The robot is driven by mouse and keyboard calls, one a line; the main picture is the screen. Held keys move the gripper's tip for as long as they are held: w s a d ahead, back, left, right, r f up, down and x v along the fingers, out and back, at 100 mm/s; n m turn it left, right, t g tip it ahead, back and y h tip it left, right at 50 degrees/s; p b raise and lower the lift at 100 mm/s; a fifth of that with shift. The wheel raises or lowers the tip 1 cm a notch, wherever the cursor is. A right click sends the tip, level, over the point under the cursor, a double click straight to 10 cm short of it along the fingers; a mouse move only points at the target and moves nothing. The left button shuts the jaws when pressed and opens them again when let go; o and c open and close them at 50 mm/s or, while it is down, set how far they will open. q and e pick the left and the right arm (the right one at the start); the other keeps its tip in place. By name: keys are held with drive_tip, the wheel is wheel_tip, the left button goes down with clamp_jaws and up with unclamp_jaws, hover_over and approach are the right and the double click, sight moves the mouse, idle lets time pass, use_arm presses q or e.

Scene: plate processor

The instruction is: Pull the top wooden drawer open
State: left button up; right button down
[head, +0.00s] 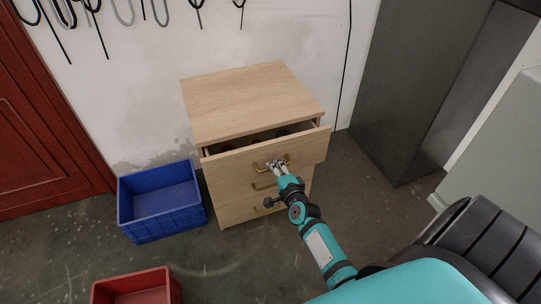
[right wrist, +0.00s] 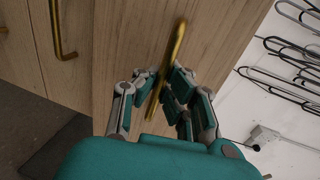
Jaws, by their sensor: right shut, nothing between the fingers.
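The wooden drawer cabinet (head: 240,97) stands against the wall in the head view. Its top drawer (head: 231,168) is partly open, with dark things inside that I cannot make out. Its brass handle (head: 287,157) also shows in the right wrist view (right wrist: 178,45), running between or across the fingers. My right gripper (head: 275,166) is at this handle, and its fingers are shut with nothing gripped between them; I cannot tell whether they are hooked behind the bar. The lower drawers with brass handles look closed. My left gripper is not in view.
A blue crate (head: 160,224) stands on the floor left of the cabinet, and a red crate (head: 134,273) is nearer. A dark grey cabinet (head: 405,90) stands at the right. Hooks hang on the wall above. Bare floor lies before the cabinet.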

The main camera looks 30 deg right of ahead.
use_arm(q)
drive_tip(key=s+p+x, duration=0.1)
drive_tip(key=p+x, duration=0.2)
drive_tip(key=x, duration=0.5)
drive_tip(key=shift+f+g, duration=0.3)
use_arm(e)
drive_tip(key=f+v, duration=0.1)
drive_tip(key=v, duration=0.8)
drive_tip(key=f+v, duration=0.2)
drive_tip(key=v, duration=0.8)
drive_tip(key=shift+s+f, duration=0.3)
drive_tip(key=shift+s, duration=0.3)
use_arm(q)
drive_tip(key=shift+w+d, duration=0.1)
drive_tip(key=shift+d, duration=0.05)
use_arm(e)
drive_tip(key=shift+a, duration=0.1)
drive_tip(key=c, duration=1.4)
unclamp_jaws()
drive_tip(key=v, duration=1.2)
drive_tip(key=shift+w, duration=0.1)
